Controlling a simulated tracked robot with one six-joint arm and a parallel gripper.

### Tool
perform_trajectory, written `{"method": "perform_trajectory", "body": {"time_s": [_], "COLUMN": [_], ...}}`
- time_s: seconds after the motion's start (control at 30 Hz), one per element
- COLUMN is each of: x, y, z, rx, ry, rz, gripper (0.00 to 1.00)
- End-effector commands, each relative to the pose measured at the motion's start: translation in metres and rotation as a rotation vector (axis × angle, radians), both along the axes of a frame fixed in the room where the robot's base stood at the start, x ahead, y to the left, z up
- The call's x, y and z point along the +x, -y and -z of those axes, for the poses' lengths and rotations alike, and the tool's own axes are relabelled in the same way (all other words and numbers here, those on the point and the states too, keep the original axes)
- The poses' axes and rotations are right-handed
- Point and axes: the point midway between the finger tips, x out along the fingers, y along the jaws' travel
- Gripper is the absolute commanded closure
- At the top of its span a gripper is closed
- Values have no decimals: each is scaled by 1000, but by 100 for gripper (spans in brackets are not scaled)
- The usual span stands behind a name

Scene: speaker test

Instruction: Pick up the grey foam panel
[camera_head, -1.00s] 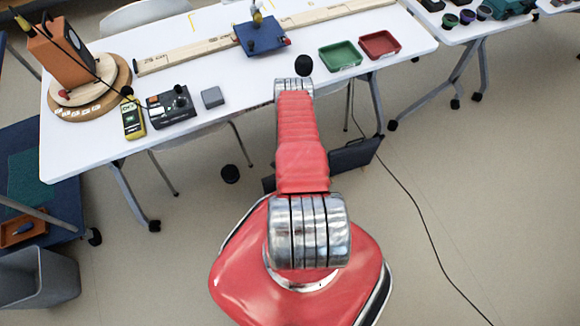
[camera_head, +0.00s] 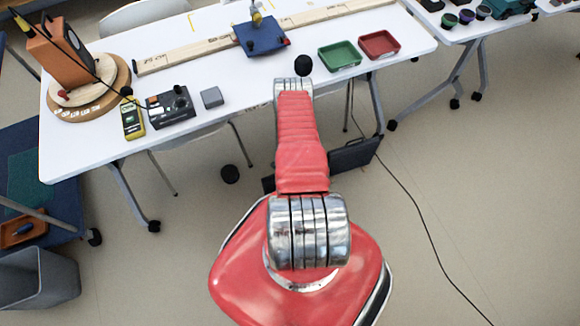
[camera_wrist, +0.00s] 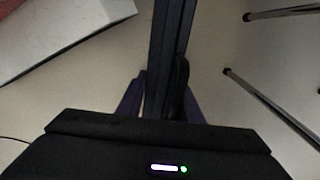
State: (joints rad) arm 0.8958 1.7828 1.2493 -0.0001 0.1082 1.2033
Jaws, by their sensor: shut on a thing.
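The grey foam panel (camera_head: 355,153) looks dark grey and shows in the head view past my red arm, low beside the white table's right legs. My arm hides its middle. In the wrist view the panel (camera_wrist: 170,40) is seen nearly edge-on as a dark upright strip running from the top edge down between the purple fingers. My gripper (camera_wrist: 163,98) is shut on it. The head view does not show the gripper, which is behind the arm.
A white table (camera_head: 225,75) holds a green tray (camera_head: 339,55), a red tray (camera_head: 379,44), a blue block (camera_head: 261,37) and a wooden plank. Its legs stand close to the panel. A cable (camera_head: 425,215) runs over the open floor at right. A bin (camera_head: 40,280) is lower left.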

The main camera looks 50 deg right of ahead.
Motion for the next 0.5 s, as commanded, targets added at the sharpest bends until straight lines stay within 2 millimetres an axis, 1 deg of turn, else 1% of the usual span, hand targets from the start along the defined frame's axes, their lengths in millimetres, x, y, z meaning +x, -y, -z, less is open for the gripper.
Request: {"method": "perform_trajectory", "body": {"time_s": [0.27, 0.37, 0.5], "x": [1, 1, 1], "y": [1, 1, 1], "z": [-12, -22, -40], "rx": [-1, -1, -1], "ry": [1, 1, 1], "rz": [0, 0, 0], "gripper": [100, 100, 100]}}
